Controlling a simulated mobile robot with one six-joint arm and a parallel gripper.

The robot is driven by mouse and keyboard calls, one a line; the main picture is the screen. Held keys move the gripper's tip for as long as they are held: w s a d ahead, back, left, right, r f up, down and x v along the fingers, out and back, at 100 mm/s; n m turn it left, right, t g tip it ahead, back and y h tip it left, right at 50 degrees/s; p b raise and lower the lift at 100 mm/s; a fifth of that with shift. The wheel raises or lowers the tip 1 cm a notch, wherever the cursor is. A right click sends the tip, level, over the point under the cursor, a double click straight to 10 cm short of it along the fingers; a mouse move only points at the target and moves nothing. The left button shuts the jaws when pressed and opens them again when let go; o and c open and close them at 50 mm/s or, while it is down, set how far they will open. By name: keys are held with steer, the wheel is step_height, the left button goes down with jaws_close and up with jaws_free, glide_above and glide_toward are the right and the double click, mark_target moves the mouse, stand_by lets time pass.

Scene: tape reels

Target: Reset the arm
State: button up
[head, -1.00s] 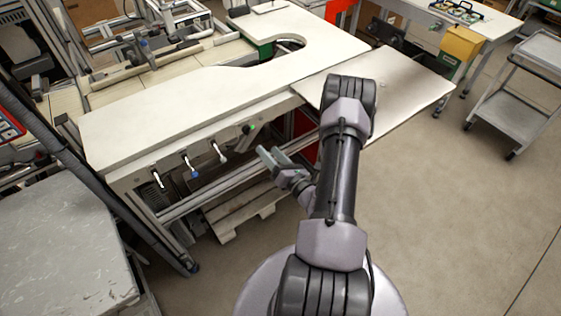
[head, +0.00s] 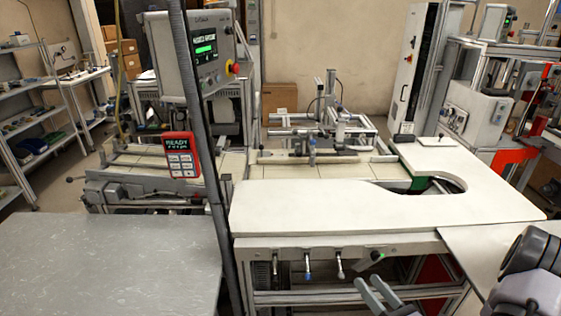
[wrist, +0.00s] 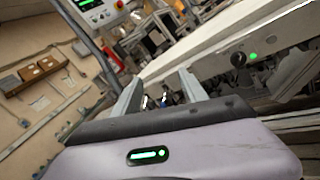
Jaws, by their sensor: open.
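My gripper (head: 378,294) is at the bottom of the head view, in front of the white workbench (head: 330,212) and below its top edge. Its two grey fingers are apart with nothing between them. My arm shows at the bottom right corner, partly cut off by the frame. In the wrist view my gripper (wrist: 158,90) also shows with its fingers spread and empty. The bench edge (wrist: 225,40) runs diagonally behind them.
A grey table (head: 110,265) fills the lower left. A dark post (head: 200,120) with a red READY box (head: 181,155) stands between it and the workbench. A control panel (head: 200,50) is behind. Three small handles (head: 308,268) and a green-lit button (head: 377,256) sit under the bench top.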

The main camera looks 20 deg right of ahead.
steer(key=a+r+n+g+y, duration=0.4)
steer(key=a+r+n+y, duration=0.1)
steer(key=a+n, duration=0.25)
steer(key=a+r+n+g+y, duration=0.4)
steer(key=a+n+y, duration=0.15)
steer(key=a, duration=0.35)
steer(key=s+a+r+n+g+h+b, duration=0.1)
steer(key=s+a+r+n+g+h, duration=0.15)
steer(key=s+a+n+g, duration=0.75)
step_height(320, 180, up, 6)
steer(key=s+d+n+t+h, duration=0.2)
steer(key=n+t+h, duration=0.3)
steer(key=n+h, duration=0.4)
steer(key=shift+s+d+n+h+b, duration=0.3)
steer(key=shift+s+n+b, duration=0.1)
steer(key=shift+n, duration=0.7)
